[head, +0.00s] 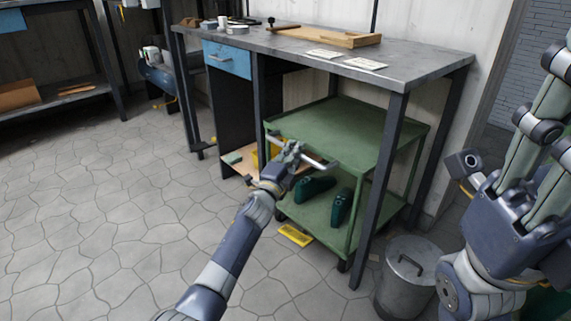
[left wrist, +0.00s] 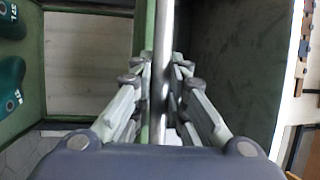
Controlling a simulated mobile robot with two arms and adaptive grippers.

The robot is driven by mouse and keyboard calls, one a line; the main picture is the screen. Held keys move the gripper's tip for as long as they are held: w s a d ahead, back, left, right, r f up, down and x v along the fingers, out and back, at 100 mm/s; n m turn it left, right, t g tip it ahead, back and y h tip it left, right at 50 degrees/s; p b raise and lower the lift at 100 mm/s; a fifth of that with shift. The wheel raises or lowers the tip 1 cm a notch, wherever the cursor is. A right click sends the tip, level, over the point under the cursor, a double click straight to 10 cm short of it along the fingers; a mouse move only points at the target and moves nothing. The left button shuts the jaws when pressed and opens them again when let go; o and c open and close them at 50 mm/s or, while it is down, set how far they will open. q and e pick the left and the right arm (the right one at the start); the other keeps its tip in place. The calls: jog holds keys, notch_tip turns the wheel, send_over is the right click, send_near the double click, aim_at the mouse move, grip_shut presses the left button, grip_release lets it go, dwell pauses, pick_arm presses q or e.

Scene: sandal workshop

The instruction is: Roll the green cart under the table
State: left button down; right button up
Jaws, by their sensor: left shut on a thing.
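The green cart (head: 340,128) stands mostly under the grey-topped table (head: 428,64), between its dark legs, with its near end at the front. Its steel handle bar (head: 318,163) shows at that end. My left gripper (head: 290,152) is shut on this bar, and the left wrist view shows the bar (left wrist: 163,60) running between its fingers (left wrist: 161,85). Dark green shoe-shaped pieces (head: 339,207) with markings lie on the cart's lower shelf. My right gripper (head: 535,135) is raised close to the camera at the right. Its fingertips are cut off.
A metal bin (head: 408,275) with a lid stands beside the table's front right leg. A yellow floor marking (head: 296,235) lies by the cart. A blue drawer (head: 228,59) and a wooden tray (head: 330,36) are at the table. The paved floor at left is clear.

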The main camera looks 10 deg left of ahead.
pick_arm(q)
jog(key=shift+w+d, duration=0.15)
jog(key=shift+w, duration=0.1)
jog(key=c, duration=1.6)
grip_release()
jog(key=shift+o, duration=0.2)
jog(key=shift+s+a+f, duration=0.15)
jog(key=shift+s+a, duration=0.05)
jog(key=shift+s, duration=0.2)
jog(key=v, duration=1.1)
jog(key=shift+s+d, duration=0.1)
